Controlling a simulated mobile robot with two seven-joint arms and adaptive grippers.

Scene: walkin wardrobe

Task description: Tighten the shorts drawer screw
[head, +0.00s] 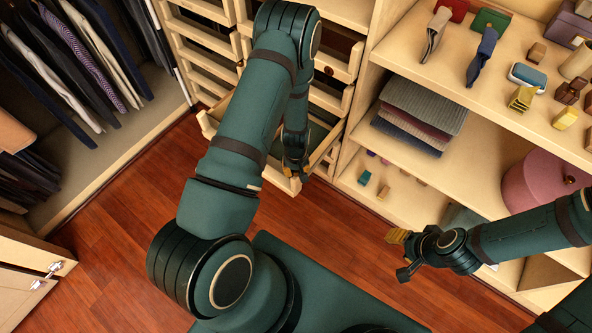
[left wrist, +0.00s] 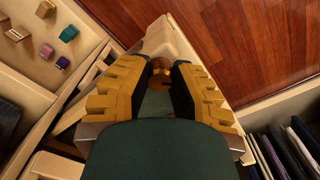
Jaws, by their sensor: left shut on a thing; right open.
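A pale wooden drawer (head: 212,122) stands pulled out low in the drawer unit, and its front shows close up in the left wrist view (left wrist: 170,40). My left gripper (head: 293,169) is at the front of this drawer. In the left wrist view its yellow-padded fingers (left wrist: 160,80) are shut on a round brown knob-like screw (left wrist: 160,72). The fingers partly cover the screw, and its seating cannot be told. In the head view the screw is hidden by my gripper. My right gripper (head: 400,254) is open and empty, above the floor before the right shelves.
Several other drawers (head: 207,60) rise behind my left arm. Right shelves hold folded clothes (head: 420,112), a pink round box (head: 543,183) and small items. Small coloured blocks (head: 364,178) lie on the low shelf. Hanging clothes (head: 60,60) are at left. The wooden floor (head: 130,200) is clear.

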